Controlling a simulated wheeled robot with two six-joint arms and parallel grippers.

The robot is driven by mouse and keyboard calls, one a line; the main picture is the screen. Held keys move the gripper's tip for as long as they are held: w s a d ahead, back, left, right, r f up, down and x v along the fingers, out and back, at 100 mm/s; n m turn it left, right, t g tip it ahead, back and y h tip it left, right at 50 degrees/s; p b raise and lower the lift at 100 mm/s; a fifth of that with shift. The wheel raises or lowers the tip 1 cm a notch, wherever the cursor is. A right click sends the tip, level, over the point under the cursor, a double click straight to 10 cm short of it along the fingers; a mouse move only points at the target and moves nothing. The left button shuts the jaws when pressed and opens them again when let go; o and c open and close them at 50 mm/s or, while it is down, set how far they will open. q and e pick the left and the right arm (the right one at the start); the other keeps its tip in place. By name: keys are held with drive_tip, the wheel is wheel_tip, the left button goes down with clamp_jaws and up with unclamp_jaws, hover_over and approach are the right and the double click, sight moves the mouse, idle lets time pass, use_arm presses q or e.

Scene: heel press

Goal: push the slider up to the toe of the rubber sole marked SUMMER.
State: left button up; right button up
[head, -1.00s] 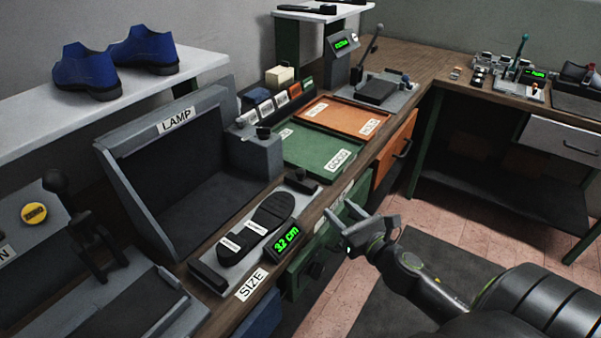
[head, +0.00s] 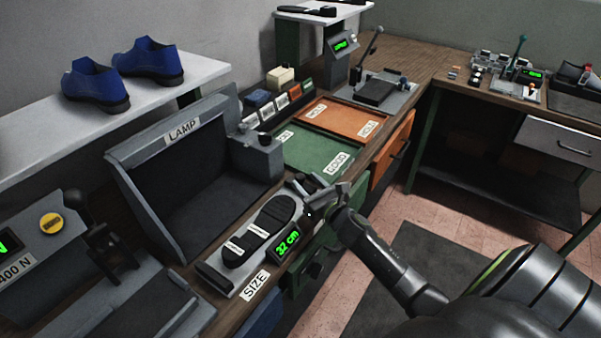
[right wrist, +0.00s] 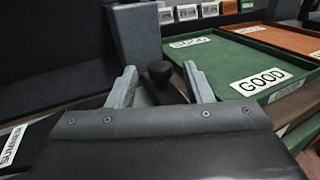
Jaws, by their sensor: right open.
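A dark rubber sole (head: 277,214) with two white tags lies on the grey sizing gauge (head: 229,272) in the head view. The tags are too small to read there. The slider (head: 305,183) is at the gauge's far end, beyond the sole, partly hidden by my right gripper. My right gripper (head: 318,203) is open over that end. In the right wrist view, the slider's black knob (right wrist: 160,72) shows between the open fingers (right wrist: 159,82). I cannot tell whether they touch it. My left gripper is not in view.
The gauge display (head: 286,244) reads 32 cm. A green GOOD tray (head: 312,152) and an orange tray (head: 340,120) lie beyond. The grey LAMP box (head: 190,180) stands left of the gauge. Blue shoes (head: 95,85) sit on the shelf. Floor to the right is open.

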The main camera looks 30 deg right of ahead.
sight(303, 179)
drive_tip(key=shift+w, duration=1.9)
